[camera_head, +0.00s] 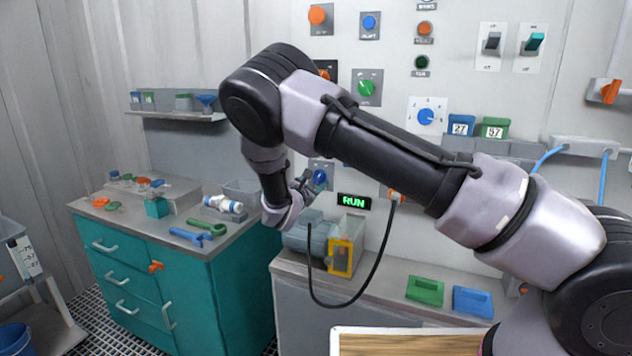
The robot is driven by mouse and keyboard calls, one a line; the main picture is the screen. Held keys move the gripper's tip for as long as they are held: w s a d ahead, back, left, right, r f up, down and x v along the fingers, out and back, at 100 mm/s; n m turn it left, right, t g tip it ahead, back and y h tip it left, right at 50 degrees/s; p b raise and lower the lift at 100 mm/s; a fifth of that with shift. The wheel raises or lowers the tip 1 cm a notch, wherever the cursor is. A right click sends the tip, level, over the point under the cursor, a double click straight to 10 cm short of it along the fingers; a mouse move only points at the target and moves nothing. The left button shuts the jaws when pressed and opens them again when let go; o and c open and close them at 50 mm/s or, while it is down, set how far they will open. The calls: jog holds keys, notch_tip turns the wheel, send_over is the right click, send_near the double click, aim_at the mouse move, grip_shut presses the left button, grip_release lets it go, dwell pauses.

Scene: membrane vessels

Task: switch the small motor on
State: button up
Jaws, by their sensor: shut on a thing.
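The small motor (309,232) is a grey-green body on the bench, with a yellow-framed guard (341,257) at its right end. Above it on the wall panel is a blue rotary switch (320,177) on a grey plate. My gripper (309,183) is at this switch, shut on its blue knob. The fingers and my wrist partly hide the knob, so its exact angle is hard to tell. A display (353,201) right of the switch shows RUN in lit green letters.
A black cable (350,304) hangs from an orange-ended wall socket to the motor area. A green knob (366,88) and another blue knob (426,117) are higher on the panel. Green (425,291) and blue (472,301) blocks lie on the bench. A teal cabinet (185,285) stands left.

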jog(key=o, duration=1.3)
jog(key=shift+o, duration=0.2)
jog(key=shift+s, duration=0.1)
jog(key=v, duration=1)
jog(key=shift+s, duration=0.35)
jog(key=shift+a, duration=0.15)
